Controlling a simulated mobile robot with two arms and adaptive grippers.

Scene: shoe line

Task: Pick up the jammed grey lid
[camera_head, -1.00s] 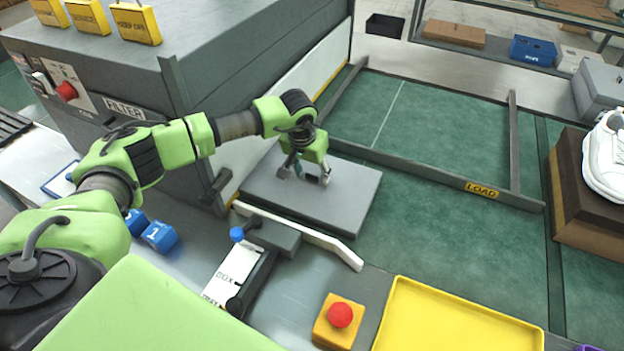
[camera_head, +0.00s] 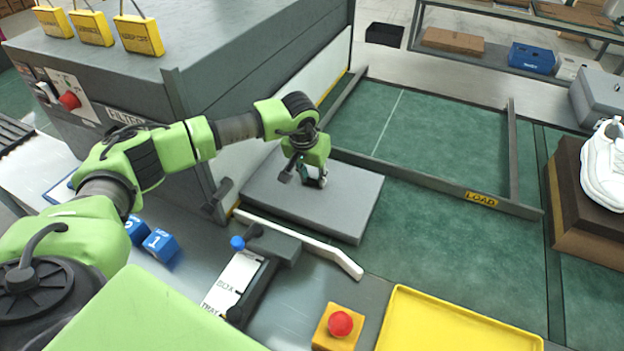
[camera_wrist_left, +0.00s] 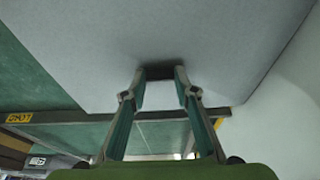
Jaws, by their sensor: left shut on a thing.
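The grey lid (camera_head: 345,205) is a flat square panel lying beside the grey machine's opening, on the green belt side. Its surface fills the upper part of the left wrist view (camera_wrist_left: 120,45). My left gripper (camera_head: 312,180) reaches down onto the lid near its far edge. In the left wrist view the fingers (camera_wrist_left: 160,76) are closed on a dark raised piece at the lid, seemingly its handle. The fingers largely hide that piece in the head view. My right gripper is not in view.
A grey frame marked LOAD (camera_head: 480,196) lies on the green belt behind the lid. A white guide bar (camera_head: 310,245) runs close to the lid's near edge. A red button (camera_head: 339,323) and yellow tray (camera_head: 450,325) are in front. A white shoe (camera_head: 604,170) stands at right.

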